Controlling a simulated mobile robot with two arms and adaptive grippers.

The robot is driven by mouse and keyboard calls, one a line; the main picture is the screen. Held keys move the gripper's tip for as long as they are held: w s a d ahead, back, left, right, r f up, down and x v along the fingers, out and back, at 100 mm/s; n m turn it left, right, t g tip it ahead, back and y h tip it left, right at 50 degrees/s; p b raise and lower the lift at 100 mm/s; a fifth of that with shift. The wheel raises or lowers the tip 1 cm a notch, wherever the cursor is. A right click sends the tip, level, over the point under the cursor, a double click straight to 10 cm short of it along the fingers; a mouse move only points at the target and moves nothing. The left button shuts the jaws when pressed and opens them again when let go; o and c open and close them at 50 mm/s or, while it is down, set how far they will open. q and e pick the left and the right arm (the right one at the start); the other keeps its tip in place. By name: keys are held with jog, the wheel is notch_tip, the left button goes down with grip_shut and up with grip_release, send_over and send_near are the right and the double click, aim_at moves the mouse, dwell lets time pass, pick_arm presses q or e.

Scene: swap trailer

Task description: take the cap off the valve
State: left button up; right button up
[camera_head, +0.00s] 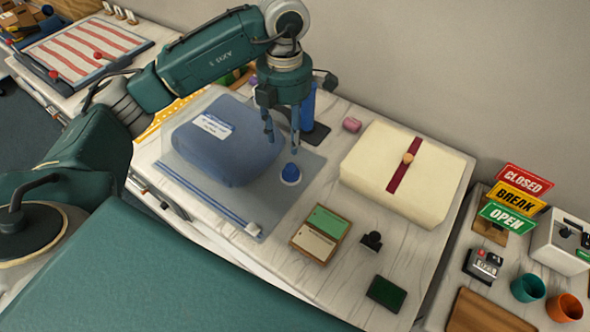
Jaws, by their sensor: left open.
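A clear bag (255,215) lies on the white wooden table with a folded blue item (225,150) inside. A round blue cap (291,171) sits on a white ring, the valve (290,182), at the bag's right part. My left gripper (282,140) points down, open and empty, above the bag. It is just up and left of the cap in the picture and apart from it. My right gripper is out of view.
A blue cylinder (307,105) on a dark base stands behind the gripper. A cream block with a red band (435,180) lies right. A wooden tray (334,253), black stamp (371,241) and green pad (386,293) are in front. Signs and cups stand far right.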

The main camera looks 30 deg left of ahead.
pick_arm(q)
jog(key=p, duration=0.1)
send_over(291, 166)
jog(key=f, duration=0.6)
jog(key=shift+a, duration=0.4)
jog(key=f+p, duration=0.1)
jog(key=f, duration=0.2)
jog(key=f+p, duration=0.1)
jog(key=shift+d+f+p, duration=0.15)
jog(key=shift+d+p, duration=0.2)
jog(key=shift+f, duration=0.6)
jog(key=c, duration=0.9)
